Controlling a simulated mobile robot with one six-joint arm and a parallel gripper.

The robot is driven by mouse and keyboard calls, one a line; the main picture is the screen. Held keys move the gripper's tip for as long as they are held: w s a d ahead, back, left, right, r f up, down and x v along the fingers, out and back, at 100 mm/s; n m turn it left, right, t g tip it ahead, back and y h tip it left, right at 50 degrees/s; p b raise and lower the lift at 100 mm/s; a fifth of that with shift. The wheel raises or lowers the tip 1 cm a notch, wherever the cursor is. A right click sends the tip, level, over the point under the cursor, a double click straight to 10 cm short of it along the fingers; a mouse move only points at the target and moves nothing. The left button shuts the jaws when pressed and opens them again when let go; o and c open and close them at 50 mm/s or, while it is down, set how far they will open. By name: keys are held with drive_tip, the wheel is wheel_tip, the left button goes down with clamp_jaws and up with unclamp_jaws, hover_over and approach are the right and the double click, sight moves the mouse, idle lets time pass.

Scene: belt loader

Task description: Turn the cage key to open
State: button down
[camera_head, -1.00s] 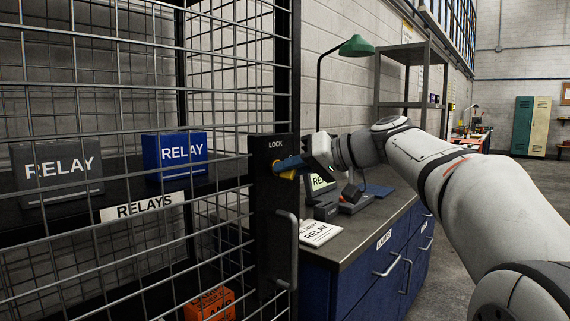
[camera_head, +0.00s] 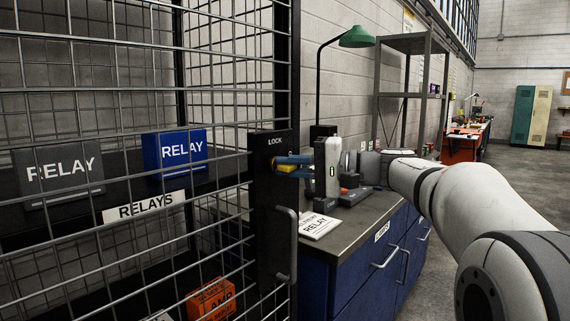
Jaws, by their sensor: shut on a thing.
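The cage door has a dark lock plate (camera_head: 266,205) marked "LOCK" at its right edge. A yellow key (camera_head: 287,169) shows at the front of the plate, partly hidden by my gripper. My gripper (camera_head: 285,164) comes in from the right, its blue fingers shut on the key. Its pale body stands upright just right of the lock. How far the key is turned is hard to see. The mesh cage door (camera_head: 120,234) appears closed, with a grey pull handle (camera_head: 287,246) below the lock.
Inside the cage are a grey relay box (camera_head: 58,172), a blue relay box (camera_head: 176,152) and an orange lamp box (camera_head: 211,300). A blue workbench (camera_head: 350,240) with a green lamp (camera_head: 357,38) stands at right, below and behind my arm. Floor shows at far right.

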sight(299, 167)
drive_tip(key=shift+m, duration=0.5)
drive_tip(key=c, duration=1.5)
unclamp_jaws()
drive_tip(key=shift+d, duration=0.1)
drive_tip(key=p+v, duration=0.1)
drive_tip(key=v, duration=0.6)
drive_tip(key=shift+d+f, duration=0.15)
drive_tip(key=shift+d, duration=0.25)
